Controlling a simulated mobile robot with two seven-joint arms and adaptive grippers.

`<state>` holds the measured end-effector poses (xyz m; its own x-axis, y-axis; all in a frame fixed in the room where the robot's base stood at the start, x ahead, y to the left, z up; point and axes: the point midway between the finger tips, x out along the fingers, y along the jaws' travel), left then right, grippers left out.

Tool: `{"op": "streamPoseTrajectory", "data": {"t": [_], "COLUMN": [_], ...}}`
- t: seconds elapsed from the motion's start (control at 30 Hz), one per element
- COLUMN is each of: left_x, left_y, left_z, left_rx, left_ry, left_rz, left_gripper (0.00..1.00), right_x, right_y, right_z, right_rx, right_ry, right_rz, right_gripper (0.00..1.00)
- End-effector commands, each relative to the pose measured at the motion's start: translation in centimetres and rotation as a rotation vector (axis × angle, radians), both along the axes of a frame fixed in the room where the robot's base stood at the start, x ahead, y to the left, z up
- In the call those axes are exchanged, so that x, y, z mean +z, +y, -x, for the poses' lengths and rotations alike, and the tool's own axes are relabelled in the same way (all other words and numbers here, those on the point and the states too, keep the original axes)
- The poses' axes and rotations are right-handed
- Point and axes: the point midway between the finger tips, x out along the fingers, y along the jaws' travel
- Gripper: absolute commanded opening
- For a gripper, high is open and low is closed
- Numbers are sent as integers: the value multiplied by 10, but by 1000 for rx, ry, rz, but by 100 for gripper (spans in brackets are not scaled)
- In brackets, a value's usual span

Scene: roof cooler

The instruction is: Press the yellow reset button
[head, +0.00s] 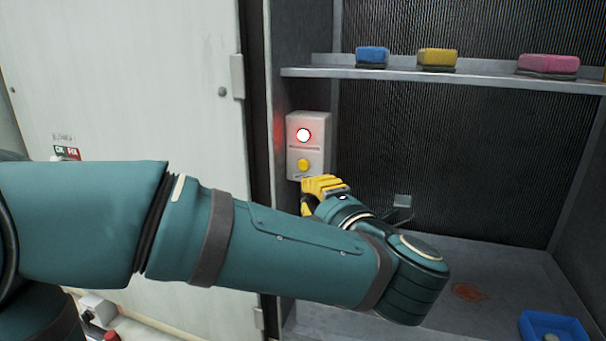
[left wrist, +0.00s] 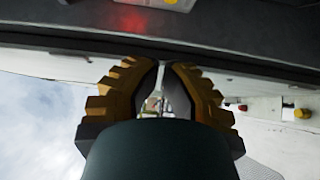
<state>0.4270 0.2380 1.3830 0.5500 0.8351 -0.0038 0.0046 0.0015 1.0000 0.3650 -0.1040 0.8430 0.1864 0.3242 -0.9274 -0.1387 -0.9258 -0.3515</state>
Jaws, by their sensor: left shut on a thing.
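The yellow reset button (head: 303,165) sits low on a pale control box (head: 294,148) on the cabinet's left inner wall. A lit lamp (head: 303,135) with a red glow is above it. My left gripper (head: 308,192), with yellow fingers, is just below the box and appears apart from the button. In the left wrist view its fingertips (left wrist: 162,66) come close together; what is between them cannot be made out. The box's edge (left wrist: 170,3) shows at the top of that view, with a yellow patch cut off by the frame. My right gripper is not in view.
A shelf (head: 480,78) above holds a blue block (head: 372,55), a yellow block (head: 437,56) and a pink block (head: 548,64). A blue tray (head: 527,318) is at lower right. The pale cabinet door (head: 130,100) stands left.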

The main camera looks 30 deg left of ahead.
Motion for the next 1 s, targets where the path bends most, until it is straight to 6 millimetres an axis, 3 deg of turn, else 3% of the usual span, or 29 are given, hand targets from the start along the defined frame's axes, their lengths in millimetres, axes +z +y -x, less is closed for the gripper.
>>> {"op": "streamPoseTrajectory", "data": {"t": [0.57, 0.8, 1.0], "left_x": [0, 0, 0], "left_y": [84, 88, 89], "left_z": [-54, -85, -92], "left_rx": [3, 0, 0], "left_ry": [1, 1, 1], "left_rz": [-1, -1, -1], "left_gripper": [0, 0, 0], "right_x": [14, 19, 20], "right_y": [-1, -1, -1], "right_z": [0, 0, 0], "right_rx": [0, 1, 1], "right_ry": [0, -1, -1], "right_rz": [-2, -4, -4], "right_gripper": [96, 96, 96]}}
